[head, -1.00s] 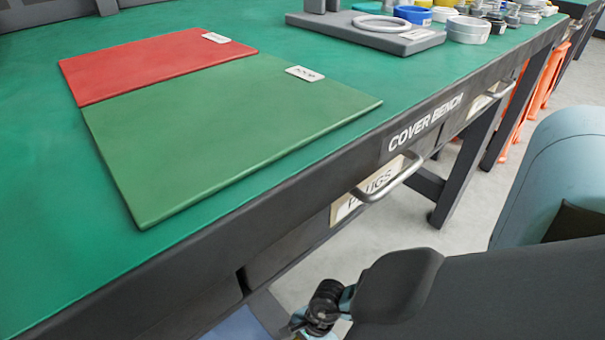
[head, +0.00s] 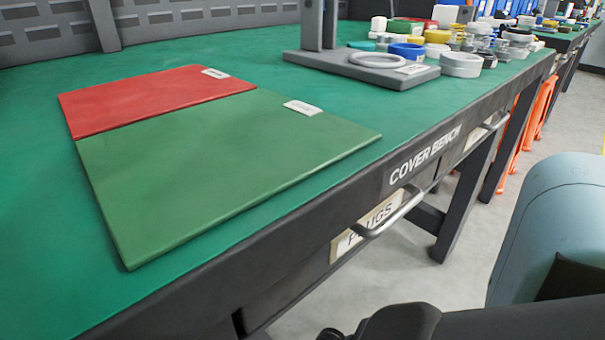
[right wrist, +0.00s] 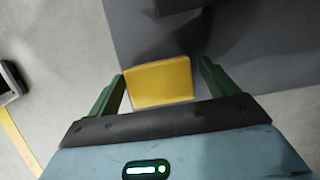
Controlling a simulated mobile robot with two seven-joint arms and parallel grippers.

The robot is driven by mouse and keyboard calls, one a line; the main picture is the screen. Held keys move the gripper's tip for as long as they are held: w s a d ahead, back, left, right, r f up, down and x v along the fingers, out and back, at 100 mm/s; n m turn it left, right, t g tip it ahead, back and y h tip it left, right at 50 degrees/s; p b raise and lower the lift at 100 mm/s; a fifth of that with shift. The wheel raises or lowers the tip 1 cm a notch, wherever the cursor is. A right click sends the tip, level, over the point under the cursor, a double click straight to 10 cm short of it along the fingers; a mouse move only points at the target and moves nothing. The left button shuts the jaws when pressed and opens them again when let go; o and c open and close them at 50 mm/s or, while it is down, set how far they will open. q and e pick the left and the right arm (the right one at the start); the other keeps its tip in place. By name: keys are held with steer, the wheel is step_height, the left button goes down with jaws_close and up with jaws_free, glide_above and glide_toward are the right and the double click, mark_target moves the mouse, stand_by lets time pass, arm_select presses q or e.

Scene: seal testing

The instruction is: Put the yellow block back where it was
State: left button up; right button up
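The yellow block (right wrist: 158,82) shows in the right wrist view, between the two green fingers of my right gripper (right wrist: 162,74). The fingers flank it closely on both sides, and it appears held clear of the floor. My left gripper is in neither current view.
The green-topped bench (head: 300,85) carries a bare red mat (head: 150,98) and a bare green mat (head: 225,170). A grey stand (head: 330,70) and several rings and caps sit farther back. A drawer handle (head: 392,215) sticks out in front. Orange stools (head: 535,115) stand beyond.

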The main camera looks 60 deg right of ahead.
steer(key=shift+r, duration=0.15)
steer(key=p+v, duration=0.5)
steer(key=v, duration=0.7)
steer(key=shift+p, duration=0.35)
